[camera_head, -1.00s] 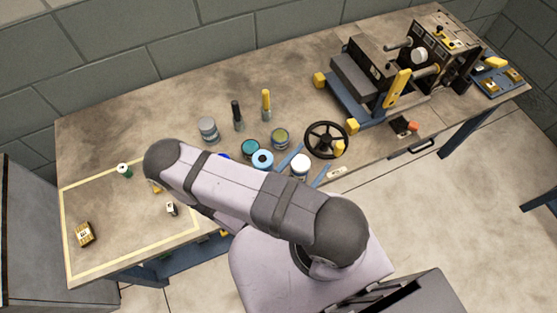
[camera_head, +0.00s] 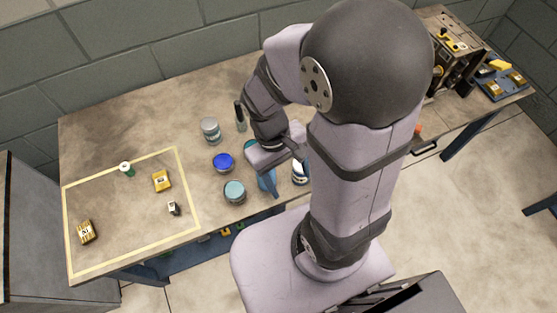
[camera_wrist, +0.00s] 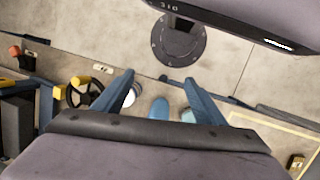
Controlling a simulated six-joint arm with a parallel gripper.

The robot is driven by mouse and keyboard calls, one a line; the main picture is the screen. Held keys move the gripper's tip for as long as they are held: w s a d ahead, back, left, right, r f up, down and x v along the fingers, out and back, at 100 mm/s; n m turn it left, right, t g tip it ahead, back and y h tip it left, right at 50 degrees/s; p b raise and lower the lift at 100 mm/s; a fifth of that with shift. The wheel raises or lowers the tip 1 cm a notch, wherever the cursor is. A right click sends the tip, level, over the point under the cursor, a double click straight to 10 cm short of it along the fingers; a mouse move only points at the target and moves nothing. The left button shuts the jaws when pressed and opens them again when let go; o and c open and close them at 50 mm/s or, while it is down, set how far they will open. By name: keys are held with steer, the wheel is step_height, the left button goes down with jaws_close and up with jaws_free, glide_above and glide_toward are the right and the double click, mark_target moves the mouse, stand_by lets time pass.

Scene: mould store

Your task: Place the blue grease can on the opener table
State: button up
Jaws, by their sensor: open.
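A can with a deep blue top (camera_head: 223,162) stands upright on the long worktable (camera_head: 110,130), just right of the yellow-outlined area (camera_head: 188,190). A paler blue-teal can (camera_head: 234,191) stands in front of it. My gripper (camera_head: 284,176) is over the can group to the right of both, fingers open and pointing down. In the wrist view, a blue can (camera_wrist: 159,110) shows between the spread blue fingers, with a white can (camera_wrist: 133,97) left and a pale blue one (camera_wrist: 188,115) right. Nothing is held. I cannot tell which part is the opener table.
A grey can (camera_head: 210,130) and a dark-handled tool (camera_head: 240,115) stand behind. A white can (camera_head: 300,172) is close right of my gripper. Small yellow blocks (camera_head: 162,181) and a green-white item (camera_head: 127,169) lie in the outlined area. A machine (camera_head: 455,50) stands right, partly hidden by my arm.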

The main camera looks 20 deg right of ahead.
steer(key=w+r+t, duration=0.1)
steer(key=w+a+r+m+t+y, duration=0.1)
steer(key=w+r, duration=0.1)
steer(key=shift+w+a+m+t+y, duration=0.2)
steer(key=shift+m+t+y, duration=0.1)
steer(key=shift+t, duration=0.1)
